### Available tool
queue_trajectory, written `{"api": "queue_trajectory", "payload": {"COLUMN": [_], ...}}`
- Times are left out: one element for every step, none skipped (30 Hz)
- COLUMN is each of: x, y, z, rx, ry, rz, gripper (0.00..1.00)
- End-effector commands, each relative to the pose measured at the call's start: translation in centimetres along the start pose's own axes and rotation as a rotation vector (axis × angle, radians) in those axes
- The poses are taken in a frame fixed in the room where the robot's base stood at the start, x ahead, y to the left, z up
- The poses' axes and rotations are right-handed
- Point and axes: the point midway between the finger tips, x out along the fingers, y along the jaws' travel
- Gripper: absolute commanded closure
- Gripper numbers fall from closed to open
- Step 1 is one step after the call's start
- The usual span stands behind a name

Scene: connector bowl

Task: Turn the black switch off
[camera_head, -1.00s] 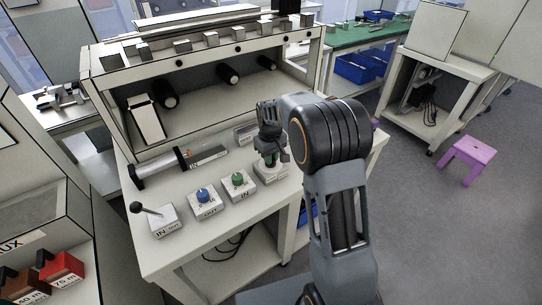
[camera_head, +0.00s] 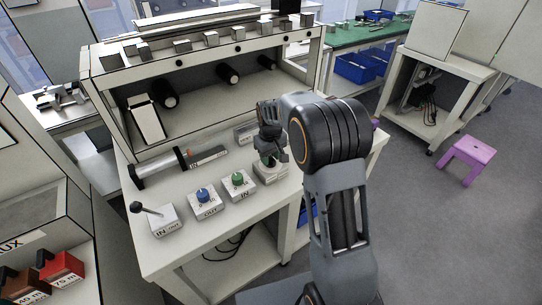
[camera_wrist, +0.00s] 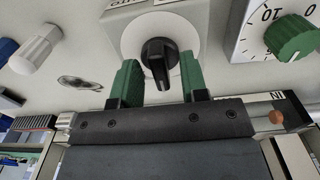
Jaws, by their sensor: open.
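The black switch (camera_wrist: 158,58) is a rotary knob on a round white plate, on the front of a pale box (camera_wrist: 125,12) in the wrist view. Its pointer end is toward the bottom of the picture. My gripper (camera_wrist: 160,82) is open, with one green finger on each side of the knob and a gap to it on both sides. In the head view my gripper (camera_head: 271,157) is over the switch box (camera_head: 271,178) at the right end of the row of controls. There the gripper hides the knob.
Left of the switch box are a green knob (camera_head: 237,177), a blue knob (camera_head: 203,195) and a lever (camera_head: 146,209) on a bench. A cylinder with a rod (camera_head: 158,168) lies behind them. A green dial (camera_wrist: 293,38) is close at right in the wrist view.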

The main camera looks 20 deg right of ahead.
Motion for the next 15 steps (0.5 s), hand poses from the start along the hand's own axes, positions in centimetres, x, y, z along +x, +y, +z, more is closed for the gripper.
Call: {"api": "queue_trajectory", "payload": {"x": [0.0,0.0,-0.1,-0.2,-0.4,-0.8,-1.1,-1.5,-2.2,-2.7,-3.3,-4.2,-4.8,-5.5,-6.3], "y": [0.0,0.0,0.0,0.0,0.0,0.0,0.0,0.0,0.0,0.0,0.0,0.0,0.0,0.0,0.0], "z": [0.0,0.0,0.0,0.0,0.0,-0.1,-0.1,-0.1,-0.1,-0.1,-0.1,-0.1,-0.1,-0.1,-0.1], "rx": [0.000,0.000,0.000,0.000,0.000,0.000,0.000,0.000,0.000,0.000,0.000,0.000,0.000,0.000,0.000], "ry": [-0.001,-0.001,0.000,0.000,0.001,0.002,0.003,0.003,0.004,0.004,0.004,0.005,0.005,0.004,0.005], "rz": [0.000,0.000,0.000,0.000,0.000,0.001,0.001,0.001,0.001,0.001,0.001,0.002,0.002,0.001,0.002], "gripper": [0.60,0.60,0.60,0.60,0.60,0.60,0.60,0.60,0.60,0.60,0.60,0.60,0.60,0.60,0.60]}}
